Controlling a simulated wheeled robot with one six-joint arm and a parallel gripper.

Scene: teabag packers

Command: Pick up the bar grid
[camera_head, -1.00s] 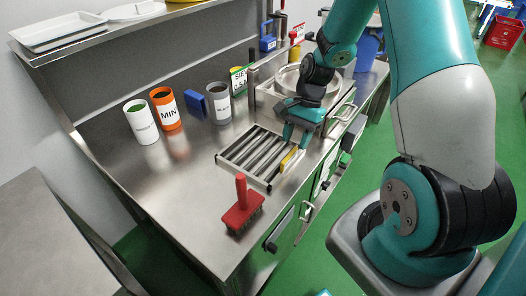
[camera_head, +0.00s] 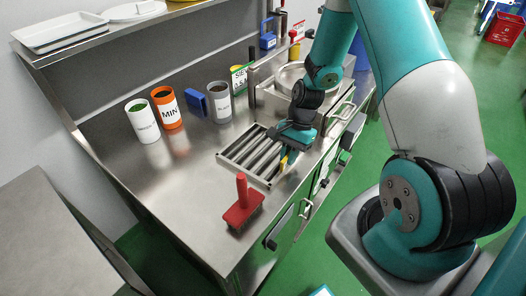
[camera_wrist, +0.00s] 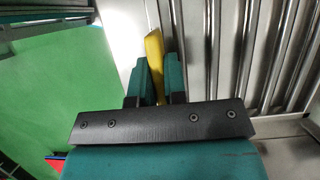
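The bar grid (camera_head: 235,160) is a shallow metal frame with several parallel bars, lying on the steel counter. Its bars also show in the wrist view (camera_wrist: 232,50). A yellow piece (camera_wrist: 154,48) runs along its right side; in the head view a bit of it shows below my gripper. My gripper (camera_wrist: 158,72) is low over the grid's right side, with one teal finger on each side of the yellow piece. The fingers are close to it, but I cannot tell whether they press on it. In the head view the fingertips are partly hidden.
A red brush (camera_head: 243,205) stands on the counter in front of the grid. A metal appliance with a round pan (camera_head: 291,77) is behind my gripper. Counter left of the grid is clear.

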